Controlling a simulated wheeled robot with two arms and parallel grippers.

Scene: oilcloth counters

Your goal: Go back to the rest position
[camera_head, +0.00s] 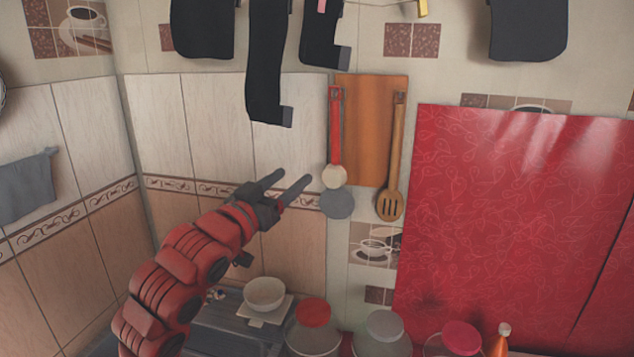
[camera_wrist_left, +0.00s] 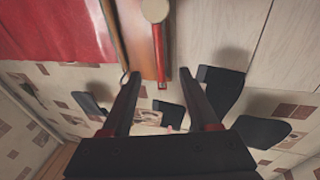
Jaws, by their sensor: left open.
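My left arm is red and reaches up from the lower left in the head view. Its gripper (camera_head: 286,184) is open and empty, raised in front of the tiled wall, left of the hanging utensils. In the left wrist view the two dark fingers (camera_wrist_left: 165,102) stand apart with nothing between them that I can see held. My right gripper is not in view.
Black socks (camera_head: 268,60) hang from above. A red-handled utensil (camera_head: 336,130), a slotted wooden spatula (camera_head: 391,190) and a wooden board (camera_head: 368,110) hang on the wall.

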